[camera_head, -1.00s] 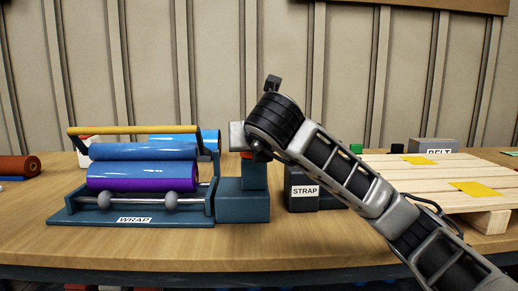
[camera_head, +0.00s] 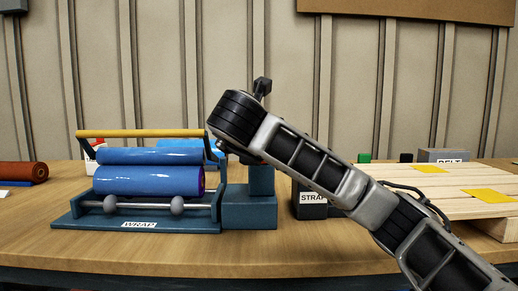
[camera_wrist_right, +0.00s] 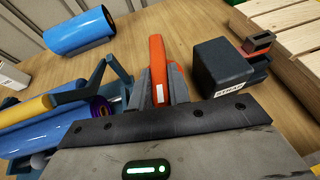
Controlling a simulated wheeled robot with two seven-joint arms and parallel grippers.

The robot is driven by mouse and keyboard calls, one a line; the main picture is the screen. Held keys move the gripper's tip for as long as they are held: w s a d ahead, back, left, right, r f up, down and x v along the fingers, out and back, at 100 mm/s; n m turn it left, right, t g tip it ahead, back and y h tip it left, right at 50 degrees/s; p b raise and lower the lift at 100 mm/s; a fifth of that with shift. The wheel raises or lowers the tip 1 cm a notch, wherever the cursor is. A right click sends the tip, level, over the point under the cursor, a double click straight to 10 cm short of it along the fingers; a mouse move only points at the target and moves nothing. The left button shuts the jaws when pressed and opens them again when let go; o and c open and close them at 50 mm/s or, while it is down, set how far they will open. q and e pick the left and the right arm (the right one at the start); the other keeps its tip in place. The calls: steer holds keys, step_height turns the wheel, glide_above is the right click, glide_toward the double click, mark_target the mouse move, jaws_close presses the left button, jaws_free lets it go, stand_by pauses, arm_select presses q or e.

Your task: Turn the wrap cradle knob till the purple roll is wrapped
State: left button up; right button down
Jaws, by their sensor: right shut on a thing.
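The wrap cradle (camera_head: 75,220), with a WRAP label, stands on the table at the left. The purple roll (camera_head: 202,182) lies in it; its front is covered in blue film, and purple shows only at its right end. A blue film roll (camera_head: 150,156) lies just above it. The wrist view shows the covered roll's purple end (camera_wrist_right: 101,109) too. In the wrist view my right gripper (camera_wrist_right: 159,88) is shut on the orange-red cradle knob (camera_wrist_right: 157,62). In the head view my right arm hides the knob and the fingertips. My left gripper is out of view.
A yellow bar (camera_head: 140,133) spans the cradle top. A dark STRAP block (camera_head: 312,203) stands right of the cradle, with a wooden pallet (camera_head: 455,182) farther right. Another blue roll (camera_wrist_right: 78,34) lies behind. The front table strip is clear.

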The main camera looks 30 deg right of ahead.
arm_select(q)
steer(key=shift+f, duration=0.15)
arm_select(e)
steer(key=c, duration=1.3)
jaws_free()
steer(key=shift+s+a+r+p, duration=0.2)
steer(key=shift+a+r+p, duration=0.15)
steer(key=shift+p, duration=0.1)
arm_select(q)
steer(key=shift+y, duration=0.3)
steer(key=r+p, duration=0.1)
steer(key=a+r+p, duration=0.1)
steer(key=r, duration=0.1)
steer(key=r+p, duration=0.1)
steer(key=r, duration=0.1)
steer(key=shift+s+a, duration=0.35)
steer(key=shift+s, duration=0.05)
arm_select(e)
steer(key=v, duration=1.5)
steer(key=shift+s+d+f, duration=0.1)
steer(key=shift+d, duration=0.05)
